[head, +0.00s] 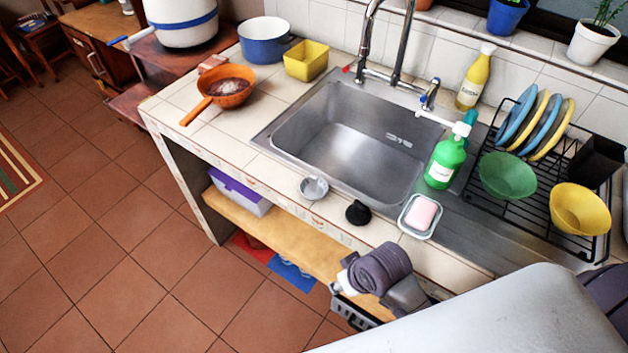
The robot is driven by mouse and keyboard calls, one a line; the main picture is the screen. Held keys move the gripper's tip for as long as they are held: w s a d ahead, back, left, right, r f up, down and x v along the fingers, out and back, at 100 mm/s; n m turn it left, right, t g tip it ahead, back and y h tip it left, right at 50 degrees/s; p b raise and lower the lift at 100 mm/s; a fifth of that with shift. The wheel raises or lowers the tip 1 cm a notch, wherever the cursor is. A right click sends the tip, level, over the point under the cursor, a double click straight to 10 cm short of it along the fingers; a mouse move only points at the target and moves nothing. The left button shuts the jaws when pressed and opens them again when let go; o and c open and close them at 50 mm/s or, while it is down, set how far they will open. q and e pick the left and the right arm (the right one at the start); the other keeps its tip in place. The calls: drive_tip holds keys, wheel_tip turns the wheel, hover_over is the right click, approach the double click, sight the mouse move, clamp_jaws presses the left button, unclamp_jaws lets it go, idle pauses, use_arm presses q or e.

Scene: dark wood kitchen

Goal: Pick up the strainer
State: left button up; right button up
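A small round metal cup (313,188), which looks like a sink strainer, sits on the tiled counter's front edge, left of a black stopper (358,213). An orange long-handled vessel (229,88) with a dark reddish inside stands at the counter's left end; I cannot tell whether it is a pan or a strainer. My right arm comes in from the lower right. Its dark grey end part (380,268) is in front of the counter, below the soap dish and apart from both items. Its fingers cannot be made out. My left gripper is not in view.
The steel sink (350,140) is empty. A soap dish (420,228) and a green bottle (446,163) stand at its right, beside a dish rack (505,205). A blue pot (264,42) and yellow container (306,62) stand behind.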

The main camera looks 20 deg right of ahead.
drive_tip(key=w+a+r+n+y, duration=0.2)
drive_tip(key=w+a+r, duration=0.35)
drive_tip(key=r, duration=0.45)
wheel_tip(320, 180, up, 19)
drive_tip(key=n+g+h, duration=0.3)
drive_tip(key=h, duration=0.1)
hover_over(314, 177)
drive_tip(key=f+p, duration=0.1)
drive_tip(key=f, duration=0.3)
drive_tip(key=f+p, duration=0.1)
drive_tip(key=f, duration=0.3)
drive_tip(key=shift+a+f, duration=0.2)
drive_tip(key=shift+f, duration=0.05)
drive_tip(key=f, duration=0.2)
drive_tip(key=f+p, duration=0.1)
drive_tip(key=f, duration=0.1)
drive_tip(key=shift+d+f, duration=0.1)
drive_tip(key=shift+d, duration=0.2)
drive_tip(key=shift+f, duration=0.5)
clamp_jaws()
